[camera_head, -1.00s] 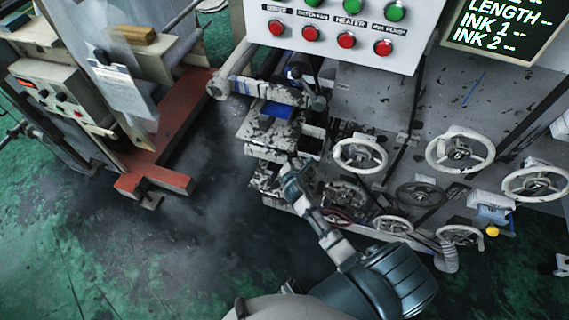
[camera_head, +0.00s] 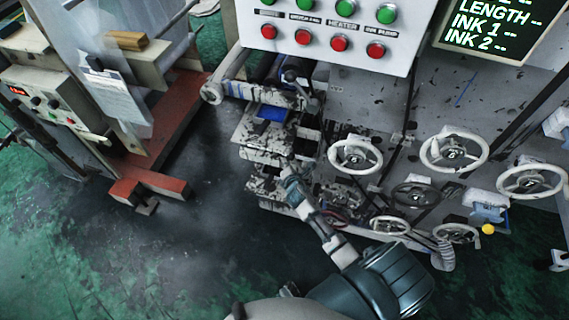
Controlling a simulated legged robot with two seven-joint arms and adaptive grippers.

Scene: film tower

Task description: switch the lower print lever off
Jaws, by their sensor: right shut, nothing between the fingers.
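The worn grey printing machine fills the middle and right of the head view. On its upper left part, a lever with a dark round knob (camera_head: 291,75) and a grey arm (camera_head: 312,104) stands beside the rollers. I cannot tell a separate lower print lever; it may be hidden behind my right gripper. My right gripper (camera_head: 289,170) reaches up from the bottom, shut and empty. Its tip is in front of the stained lower blocks (camera_head: 263,184), below the blue piece (camera_head: 271,113); I cannot tell whether it touches them. My left gripper is out of view.
Several handwheels (camera_head: 355,155) project from the machine to the right of my gripper. A yellow knob (camera_head: 488,229) sits at far right. A button panel (camera_head: 330,28) overhangs above. Another machine with a red base (camera_head: 165,140) stands left, with open floor (camera_head: 185,235) between.

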